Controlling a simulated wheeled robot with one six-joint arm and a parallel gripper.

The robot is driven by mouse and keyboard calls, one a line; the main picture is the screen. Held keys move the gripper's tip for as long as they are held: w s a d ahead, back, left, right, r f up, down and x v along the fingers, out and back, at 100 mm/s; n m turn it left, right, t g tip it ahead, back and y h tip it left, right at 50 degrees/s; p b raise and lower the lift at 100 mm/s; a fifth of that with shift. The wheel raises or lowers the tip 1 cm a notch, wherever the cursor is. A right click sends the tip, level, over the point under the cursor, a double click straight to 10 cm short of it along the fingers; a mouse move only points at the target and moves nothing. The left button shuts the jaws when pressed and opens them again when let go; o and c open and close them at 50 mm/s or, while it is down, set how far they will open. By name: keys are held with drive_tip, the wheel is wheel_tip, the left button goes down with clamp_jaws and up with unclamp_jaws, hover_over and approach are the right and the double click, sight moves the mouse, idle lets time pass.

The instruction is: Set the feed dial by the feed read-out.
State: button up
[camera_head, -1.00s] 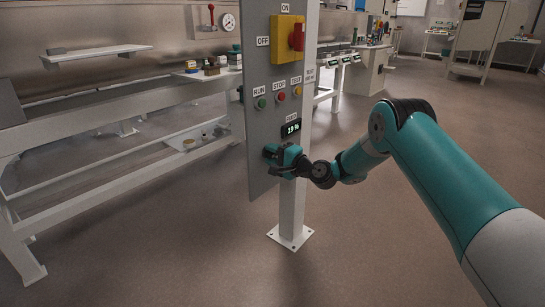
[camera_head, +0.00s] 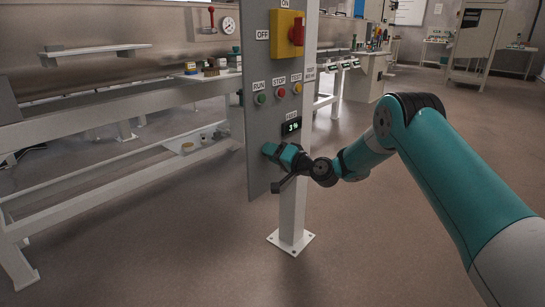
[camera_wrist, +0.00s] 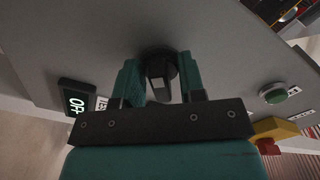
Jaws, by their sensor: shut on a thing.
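The black feed dial (camera_wrist: 160,66) sits on the grey panel in the wrist view, between the two teal fingers. My gripper (camera_wrist: 159,84) is shut on it; it also shows at the panel's lower part in the head view (camera_head: 279,153), where it hides the dial. The feed read-out (camera_head: 292,127) is a small dark display just above the gripper, and it appears to read 3 %. It shows tilted at the left in the wrist view (camera_wrist: 76,101), where its digits are hard to read.
Above the read-out are a green RUN button (camera_head: 261,99), a red STOP button (camera_head: 281,92) and a yellow TEST button (camera_head: 297,88). A yellow switch with a red handle (camera_head: 296,33) is higher up. The panel stands on a white post (camera_head: 292,210). Floor at right is open.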

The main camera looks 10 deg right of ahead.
drive_tip(key=shift+f, duration=0.1)
idle(0.4)
drive_tip(key=o, duration=0.6)
drive_tip(key=shift+c, duration=0.2)
drive_tip(key=shift+s+d, duration=0.1)
drive_tip(key=b+v, duration=0.4)
drive_tip(key=v, duration=1.3)
drive_tip(key=shift+s, duration=0.1)
